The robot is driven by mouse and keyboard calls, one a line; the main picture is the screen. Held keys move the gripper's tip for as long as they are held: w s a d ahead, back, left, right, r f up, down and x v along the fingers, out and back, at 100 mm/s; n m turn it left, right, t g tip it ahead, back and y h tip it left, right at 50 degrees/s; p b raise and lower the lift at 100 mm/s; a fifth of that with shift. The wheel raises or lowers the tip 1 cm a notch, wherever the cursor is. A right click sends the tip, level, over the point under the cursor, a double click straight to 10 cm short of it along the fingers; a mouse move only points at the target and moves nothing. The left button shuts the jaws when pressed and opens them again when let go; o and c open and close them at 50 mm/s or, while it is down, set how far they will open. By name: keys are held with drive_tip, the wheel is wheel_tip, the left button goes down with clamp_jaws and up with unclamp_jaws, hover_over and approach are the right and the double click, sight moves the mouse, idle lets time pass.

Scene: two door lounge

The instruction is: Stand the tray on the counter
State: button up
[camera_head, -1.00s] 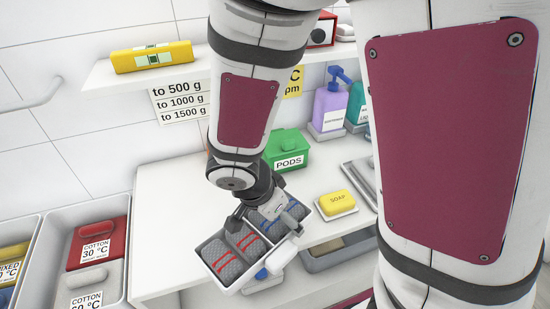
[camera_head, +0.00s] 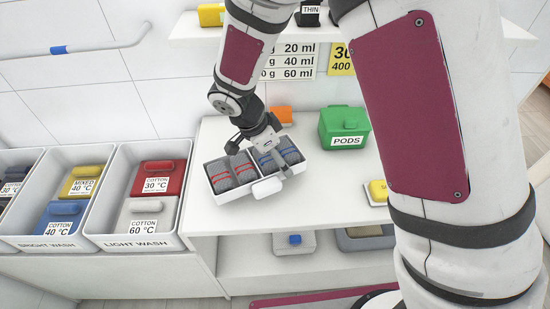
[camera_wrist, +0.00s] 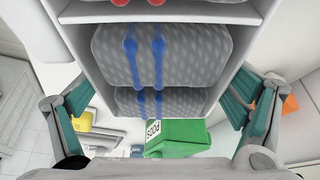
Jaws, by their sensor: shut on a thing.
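The tray (camera_head: 232,197) is white, with a divider and grey folded cloths in it. The cloths in its left part have red stripes (camera_head: 241,169), those in its right part blue stripes (camera_head: 280,155). In the wrist view the tray (camera_wrist: 75,12) fills the upper middle, between my gripper's teal fingers (camera_wrist: 160,100).
A green PODS box (camera_head: 344,127) stands right of the tray, with an orange item (camera_head: 281,114) behind. Yellow soap (camera_head: 378,190) lies further right. Wash bins (camera_head: 135,225) adjoin the counter on the left. A shelf (camera_head: 350,32) hangs above.

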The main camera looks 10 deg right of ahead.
drive_tip(key=shift+w+a, duration=0.1)
drive_tip(key=shift+w, duration=0.1)
drive_tip(key=shift+f, duration=1.75)
drive_tip(key=shift+f, duration=0.15)
drive_tip(key=o, duration=1)
drive_tip(key=v, duration=1.2)
